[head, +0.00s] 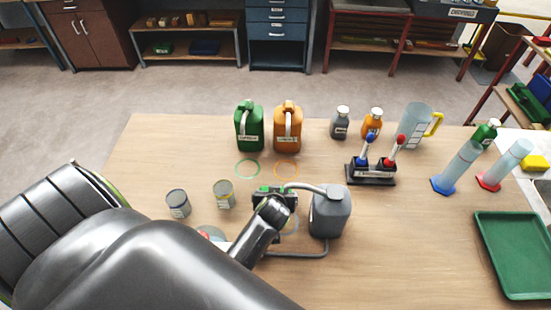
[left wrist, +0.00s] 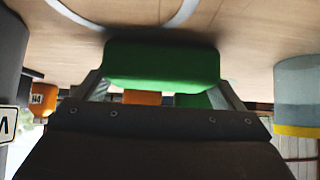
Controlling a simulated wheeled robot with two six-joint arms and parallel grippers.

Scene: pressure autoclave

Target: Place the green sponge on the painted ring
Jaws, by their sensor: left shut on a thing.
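My left gripper (head: 272,196) is shut on the green sponge (left wrist: 162,65), which fills the space between the fingers in the left wrist view. In the head view only small green bits of the sponge (head: 264,189) show past the gripper. A pale painted ring (head: 293,224) shows partly in the head view, mostly hidden by the gripper. A pale arc of a ring (left wrist: 125,22) lies on the table past the sponge in the left wrist view. Whether the sponge touches the table cannot be told. My right gripper is not in view.
A grey jug (head: 330,213) stands close right of the gripper; two cans (head: 224,194) stand left. A green tray (head: 512,250) lies far right.

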